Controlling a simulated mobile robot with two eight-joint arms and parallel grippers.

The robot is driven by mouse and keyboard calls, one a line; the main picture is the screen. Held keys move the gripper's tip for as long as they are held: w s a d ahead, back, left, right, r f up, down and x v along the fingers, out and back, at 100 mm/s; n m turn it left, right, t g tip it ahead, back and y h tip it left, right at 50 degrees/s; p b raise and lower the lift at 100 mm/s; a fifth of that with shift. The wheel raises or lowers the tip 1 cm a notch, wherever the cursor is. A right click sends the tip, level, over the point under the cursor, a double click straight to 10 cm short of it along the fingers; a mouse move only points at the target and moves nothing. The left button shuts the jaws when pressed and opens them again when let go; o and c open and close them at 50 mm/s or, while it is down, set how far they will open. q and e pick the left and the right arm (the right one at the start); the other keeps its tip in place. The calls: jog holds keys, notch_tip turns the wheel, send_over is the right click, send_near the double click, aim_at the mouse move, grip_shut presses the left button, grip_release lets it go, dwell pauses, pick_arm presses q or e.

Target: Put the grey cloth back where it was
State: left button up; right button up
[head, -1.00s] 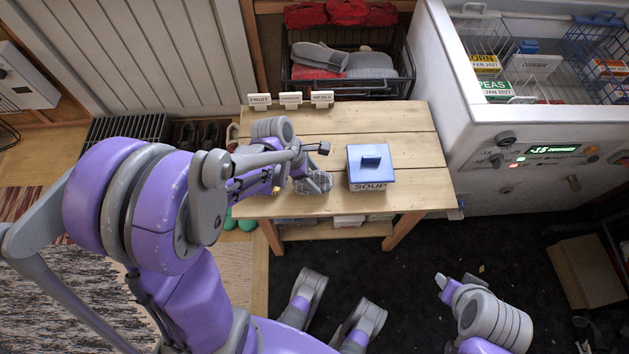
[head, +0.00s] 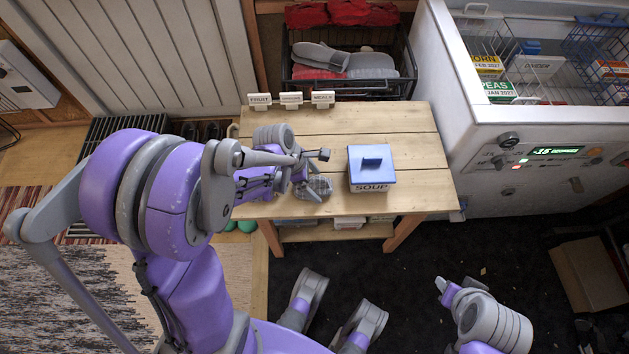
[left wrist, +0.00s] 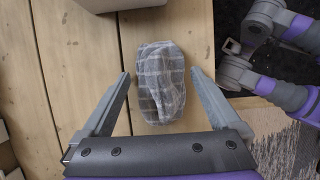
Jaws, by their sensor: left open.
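The grey checked cloth (head: 318,187) lies bunched on the wooden table (head: 420,188), left of the blue-lidded SOUP box (head: 371,168). In the left wrist view the cloth (left wrist: 160,88) lies between the two spread fingers of my left gripper (left wrist: 160,74), with a gap on each side. In the head view my left gripper (head: 308,183) is low over the cloth and partly hides it. It is open and holds nothing. My right gripper (head: 441,285) is at the lower right, over the dark floor, away from the table; its jaws are too small to read.
FRUIT, MEALS and another label holder (head: 290,100) stand along the table's back edge. A black wire basket (head: 300,88) with gloves is behind the table. A white chest freezer (head: 470,130) stands at the right. The table is bare right of the box.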

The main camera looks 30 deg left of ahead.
pick_arm(q)
jog(key=p+v, duration=0.3)
jog(key=v, duration=0.9)
jog(key=s+d+r+m+t+y, duration=0.1)
jog(key=s+d+m+y, duration=0.1)
jog(key=m, duration=1)
jog(key=s+d+r+m+t+y, duration=0.1)
jog(key=s+d+m, duration=0.4)
jog(key=m, duration=0.7)
jog(key=shift+s+r+y, duration=0.5)
jog(key=shift+s+r, duration=0.25)
jog(key=shift+s, duration=0.45)
